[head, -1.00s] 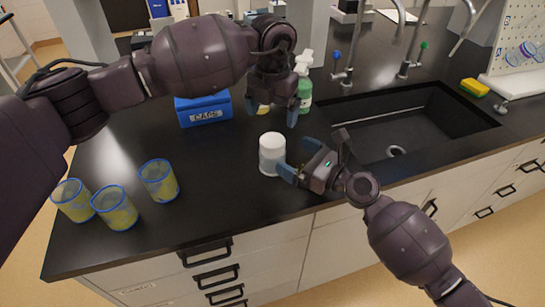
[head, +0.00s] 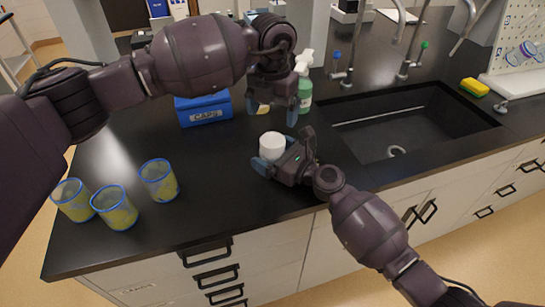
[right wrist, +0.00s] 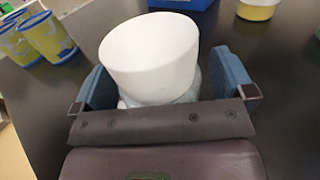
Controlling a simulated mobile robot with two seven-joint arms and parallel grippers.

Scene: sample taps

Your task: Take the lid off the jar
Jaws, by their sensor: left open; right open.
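The jar stands upright on the black counter with its white lid (head: 272,143) on top. In the right wrist view the lid (right wrist: 150,55) hides most of the pale jar body (right wrist: 188,92). My right gripper (head: 268,165) is open, with its blue fingers on either side of the jar below the lid. In the right wrist view a gap shows between the lid and the right finger (right wrist: 232,72); contact with the jar body cannot be told. My left gripper (head: 272,108) is open and empty, pointing down above and behind the jar.
A blue box marked CAPS (head: 204,109) stands behind left. Several blue-rimmed cups (head: 159,181) stand at the front left. A green spray bottle (head: 304,92) is behind the jar. A sink (head: 405,125) lies to the right. The counter left of the jar is free.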

